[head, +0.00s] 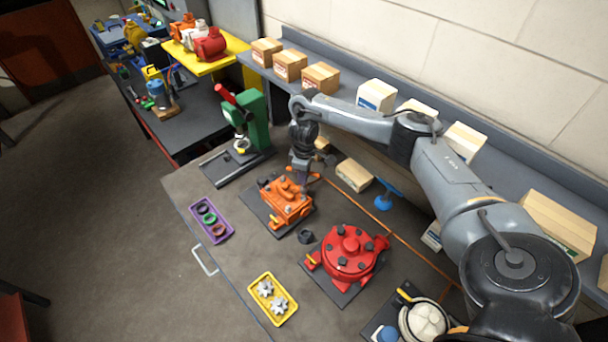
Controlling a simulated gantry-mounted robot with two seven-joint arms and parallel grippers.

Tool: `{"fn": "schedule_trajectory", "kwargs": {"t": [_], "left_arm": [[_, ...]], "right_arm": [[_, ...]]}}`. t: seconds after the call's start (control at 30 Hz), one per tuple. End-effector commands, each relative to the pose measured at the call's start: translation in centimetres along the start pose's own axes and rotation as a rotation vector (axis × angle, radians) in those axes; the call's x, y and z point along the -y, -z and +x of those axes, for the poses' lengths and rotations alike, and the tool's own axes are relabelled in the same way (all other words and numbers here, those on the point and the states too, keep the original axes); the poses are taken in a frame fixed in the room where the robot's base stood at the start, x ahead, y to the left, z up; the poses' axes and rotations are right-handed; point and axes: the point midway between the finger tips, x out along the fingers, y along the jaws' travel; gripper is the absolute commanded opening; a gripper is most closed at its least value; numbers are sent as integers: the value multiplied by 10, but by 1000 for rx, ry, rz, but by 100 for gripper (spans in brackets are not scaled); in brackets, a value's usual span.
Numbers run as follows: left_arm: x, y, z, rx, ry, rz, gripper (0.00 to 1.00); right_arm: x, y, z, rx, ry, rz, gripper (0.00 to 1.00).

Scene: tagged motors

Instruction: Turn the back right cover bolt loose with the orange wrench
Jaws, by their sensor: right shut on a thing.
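My right gripper (305,182) reaches down at the back right of the orange motor housing (287,210). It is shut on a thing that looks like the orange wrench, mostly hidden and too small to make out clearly. The orange housing sits on a dark mat and has small raised parts on top. Its back right corner is close to the gripper, and I cannot tell whether the wrench is on a bolt there. A red round housing (348,252) with several dark bolts on its cover stands nearer the front right. My left gripper is not in view.
A purple tray (226,237) with rings lies to the left, and a yellow tray (263,309) with gears at the front. A green press (257,120) stands behind. A cardboard box (353,175) and a blue stand (383,203) are to the right.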

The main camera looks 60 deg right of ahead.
Motion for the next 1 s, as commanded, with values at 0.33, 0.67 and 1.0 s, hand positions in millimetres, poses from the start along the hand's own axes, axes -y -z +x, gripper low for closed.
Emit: {"fn": "schedule_trajectory", "kwargs": {"t": [0.33,0.67,1.0], "left_arm": [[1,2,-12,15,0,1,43],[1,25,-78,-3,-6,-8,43],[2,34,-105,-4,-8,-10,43]], "right_arm": [[1,-1,-5,4,1,479,0],[3,0,2,4,2,895,0],[2,1,18,1,3,1367,0]]}}
